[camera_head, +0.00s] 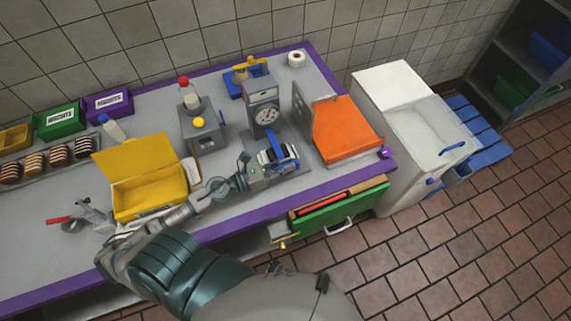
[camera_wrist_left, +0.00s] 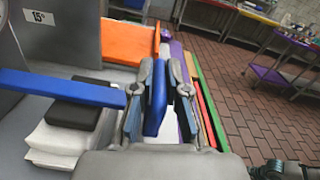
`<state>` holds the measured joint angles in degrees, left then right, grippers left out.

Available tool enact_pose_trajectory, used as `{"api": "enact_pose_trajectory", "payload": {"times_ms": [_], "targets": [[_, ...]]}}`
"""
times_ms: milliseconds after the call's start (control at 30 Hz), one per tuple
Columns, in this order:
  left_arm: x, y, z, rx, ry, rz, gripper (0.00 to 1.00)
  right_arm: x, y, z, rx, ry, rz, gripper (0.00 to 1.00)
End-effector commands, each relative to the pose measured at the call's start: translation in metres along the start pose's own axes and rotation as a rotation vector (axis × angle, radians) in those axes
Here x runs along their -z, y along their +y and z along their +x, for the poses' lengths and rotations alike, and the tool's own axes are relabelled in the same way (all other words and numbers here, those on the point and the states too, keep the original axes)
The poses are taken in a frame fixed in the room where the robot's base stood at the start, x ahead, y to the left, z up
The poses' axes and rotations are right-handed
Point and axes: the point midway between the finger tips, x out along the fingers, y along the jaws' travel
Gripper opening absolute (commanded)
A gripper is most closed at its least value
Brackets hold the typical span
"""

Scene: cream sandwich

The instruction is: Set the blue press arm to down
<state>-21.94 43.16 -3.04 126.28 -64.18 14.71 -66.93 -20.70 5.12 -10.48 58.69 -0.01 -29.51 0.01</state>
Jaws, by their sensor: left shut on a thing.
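The blue press arm (camera_head: 287,152) belongs to a small press on the grey counter, just in front of the dial scale. In the left wrist view, one blue bar of it (camera_wrist_left: 60,88) runs across on the left, above a black block (camera_wrist_left: 75,118) and white slabs (camera_wrist_left: 55,140). Another blue bar (camera_wrist_left: 156,100) stands between the fingers. My left gripper (camera_head: 264,171) reaches in from the left at the press; in the wrist view its fingers (camera_wrist_left: 157,110) are shut on this blue bar. The far end of the bar is partly hidden by the fingers. My right gripper is not in view.
An orange box (camera_head: 345,130) stands right of the press, and the dial scale (camera_head: 265,108) behind it. An open yellow box (camera_head: 150,190) is at the left. A green drawer (camera_head: 335,213) is open below the counter's purple edge.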

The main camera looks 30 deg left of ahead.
Motion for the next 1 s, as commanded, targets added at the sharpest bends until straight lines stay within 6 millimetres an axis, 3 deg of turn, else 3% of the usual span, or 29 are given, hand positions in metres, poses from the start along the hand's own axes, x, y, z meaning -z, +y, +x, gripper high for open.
{"api": "enact_pose_trajectory", "payload": {"times_ms": [167, 200, 300, 667, 767, 1000], "targets": [[-0.001, 0.001, 0.000, -0.003, -0.001, 0.000, 0.00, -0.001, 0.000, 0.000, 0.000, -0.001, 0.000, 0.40], [-0.001, 0.001, 0.000, -0.003, -0.001, 0.000, 0.21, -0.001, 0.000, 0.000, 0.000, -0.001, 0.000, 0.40], [-0.001, 0.001, 0.000, -0.003, -0.001, 0.000, 0.39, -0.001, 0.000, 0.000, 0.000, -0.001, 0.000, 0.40], [0.000, 0.000, -0.004, -0.002, -0.001, -0.004, 0.39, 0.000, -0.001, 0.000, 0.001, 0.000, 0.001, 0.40], [0.001, 0.000, -0.016, -0.003, 0.000, -0.005, 0.39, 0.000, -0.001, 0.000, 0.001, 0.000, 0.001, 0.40], [0.002, 0.002, -0.069, -0.007, 0.001, -0.006, 0.39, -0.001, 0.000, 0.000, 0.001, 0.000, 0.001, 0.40]]}}
